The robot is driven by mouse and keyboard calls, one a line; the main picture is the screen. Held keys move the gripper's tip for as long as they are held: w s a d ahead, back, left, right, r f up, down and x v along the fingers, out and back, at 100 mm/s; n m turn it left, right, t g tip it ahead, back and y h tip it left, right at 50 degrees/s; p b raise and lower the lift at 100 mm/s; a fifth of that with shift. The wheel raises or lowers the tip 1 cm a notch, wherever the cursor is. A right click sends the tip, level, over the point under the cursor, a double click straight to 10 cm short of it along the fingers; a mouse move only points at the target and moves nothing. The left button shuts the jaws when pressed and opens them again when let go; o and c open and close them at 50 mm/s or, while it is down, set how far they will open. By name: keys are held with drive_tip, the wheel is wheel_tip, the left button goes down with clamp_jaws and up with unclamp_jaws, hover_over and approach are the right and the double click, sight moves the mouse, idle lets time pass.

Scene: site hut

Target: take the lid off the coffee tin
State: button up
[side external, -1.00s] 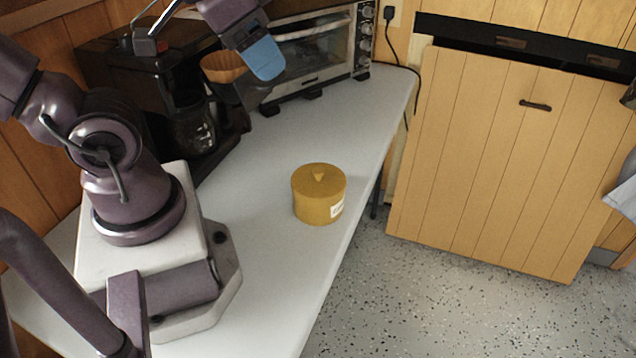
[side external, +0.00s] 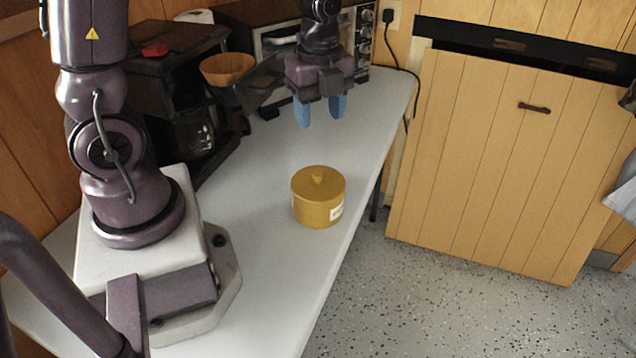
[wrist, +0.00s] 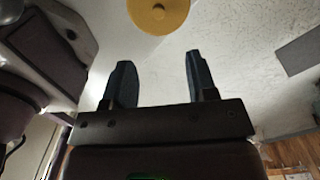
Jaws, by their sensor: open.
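The coffee tin (side external: 318,208) is a yellow cylinder with a white label patch, upright near the right edge of the white counter. In the wrist view the lid (wrist: 158,12) shows as a yellow disc, cut off at the top edge. My gripper (side external: 320,112) points down with its two blue fingers apart and nothing between them. It is above the counter, behind the tin and clear of it. It also shows in the wrist view (wrist: 155,75).
A dark coffee maker (side external: 185,100) with a glass jug and an orange-brown filter basket (side external: 228,68) stands at the back left. A toaster oven (side external: 275,40) is behind my gripper. The counter (side external: 255,225) around the tin is clear. The counter's right edge drops to a speckled floor (side external: 420,300).

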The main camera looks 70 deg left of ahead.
sight(318, 173)
wheel_tip(318, 173, down, 13)
drive_tip(key=shift+s, duration=0.1)
clamp_jaws()
idle(0.7)
